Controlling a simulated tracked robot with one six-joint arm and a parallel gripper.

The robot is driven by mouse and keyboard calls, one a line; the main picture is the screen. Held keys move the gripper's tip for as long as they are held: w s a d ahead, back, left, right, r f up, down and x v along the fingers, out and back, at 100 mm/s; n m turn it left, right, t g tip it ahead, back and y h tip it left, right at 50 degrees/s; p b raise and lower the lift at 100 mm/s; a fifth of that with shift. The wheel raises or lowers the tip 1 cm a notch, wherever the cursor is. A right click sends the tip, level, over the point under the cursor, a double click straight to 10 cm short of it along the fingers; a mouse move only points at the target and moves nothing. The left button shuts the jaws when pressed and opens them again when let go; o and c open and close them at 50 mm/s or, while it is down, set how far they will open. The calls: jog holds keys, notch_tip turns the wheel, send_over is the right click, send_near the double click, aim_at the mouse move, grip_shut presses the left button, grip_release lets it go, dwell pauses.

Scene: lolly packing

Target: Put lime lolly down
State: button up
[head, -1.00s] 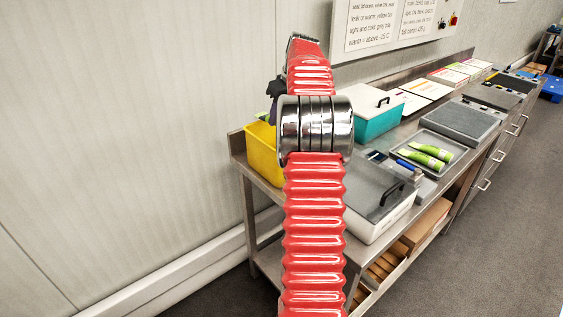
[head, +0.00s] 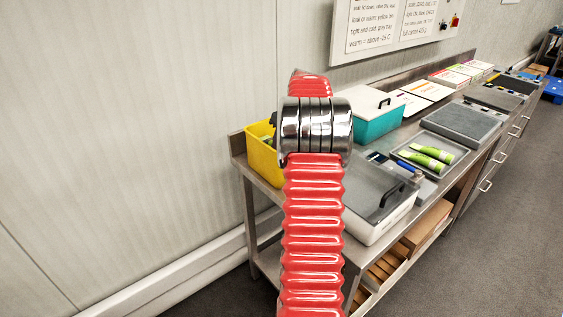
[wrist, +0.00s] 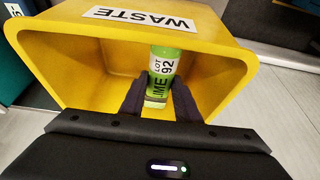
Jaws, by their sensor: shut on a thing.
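In the wrist view the lime lolly (wrist: 163,68) is a green packet with a white label reading LIME and LOT 92. My gripper (wrist: 160,96) is shut on its near end, one dark finger on each side. The lolly is at the opening of the yellow waste bin (wrist: 60,75), inside the outline of its rim; whether it touches the bin floor I cannot tell.
Two green packets lie in a grey tray (head: 446,172) on the bench. A teal box with a white lid (head: 372,107) stands beside the yellow bin. A white box with a grey handled lid (head: 375,200) sits at the front. The wall is close behind.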

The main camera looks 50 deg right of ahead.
jog(key=shift+f, duration=2)
jog(key=shift+f, duration=2.25)
jog(key=shift+f, duration=0.1)
jog(key=o, duration=1.1)
jog(key=shift+c, duration=0.2)
jog(key=v, duration=1.1)
jog(key=shift+s+r, duration=0.2)
jog(key=shift+r, duration=0.4)
